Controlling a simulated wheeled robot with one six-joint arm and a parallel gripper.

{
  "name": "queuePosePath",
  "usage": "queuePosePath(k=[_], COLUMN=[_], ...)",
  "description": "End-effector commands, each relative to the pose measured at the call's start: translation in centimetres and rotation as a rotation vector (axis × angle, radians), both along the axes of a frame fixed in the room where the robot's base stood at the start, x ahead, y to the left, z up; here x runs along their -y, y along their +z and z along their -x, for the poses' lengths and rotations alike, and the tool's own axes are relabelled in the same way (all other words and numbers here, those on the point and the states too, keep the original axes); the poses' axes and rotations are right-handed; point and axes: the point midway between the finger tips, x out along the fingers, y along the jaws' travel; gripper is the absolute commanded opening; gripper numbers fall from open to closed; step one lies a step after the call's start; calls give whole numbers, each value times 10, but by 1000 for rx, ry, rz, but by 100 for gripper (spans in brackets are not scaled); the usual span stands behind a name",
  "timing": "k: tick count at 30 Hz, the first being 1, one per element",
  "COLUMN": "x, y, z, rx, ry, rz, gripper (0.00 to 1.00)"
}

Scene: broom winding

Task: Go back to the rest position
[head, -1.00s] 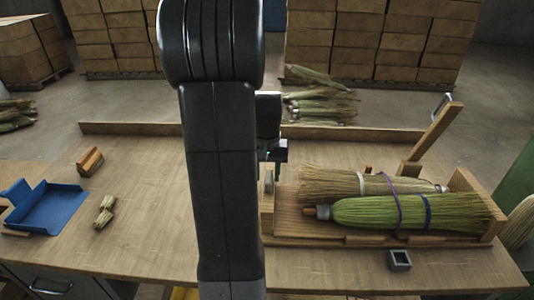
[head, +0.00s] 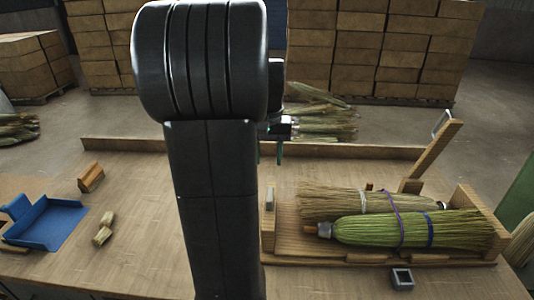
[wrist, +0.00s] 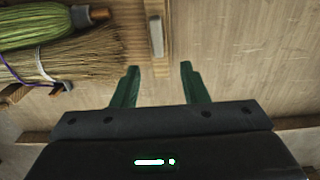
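My gripper (head: 270,153) is raised above the workbench, left of the wooden tray (head: 350,258). In the wrist view my gripper (wrist: 158,84) shows two green fingers spread apart with nothing between them. My dark arm hides the middle of the bench in the head view. A green broom (head: 375,231) and a tan broom (head: 335,200) lie side by side in the tray, with a purple cord (head: 399,215) across them. Both also show at the upper left of the wrist view.
An upright slanted wooden lever (head: 435,148) stands at the tray's back right. A small grey square piece (head: 402,279) lies in front of the tray.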

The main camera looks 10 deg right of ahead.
Motion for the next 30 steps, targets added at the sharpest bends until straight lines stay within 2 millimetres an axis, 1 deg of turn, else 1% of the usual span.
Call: queuePosePath(k=[4,8,21,27,29,30], x=[0,0,1,1,1,4], y=[-6,-21,-107,-135,-140,-139], z=[0,1,1,1,1,1], rx=[-3,-4,-6,-5,-3,-1], ry=[0,0,-1,-1,-1,-3], rz=[-1,0,0,1,1,2], gripper=[40,40,40,40,40,40])
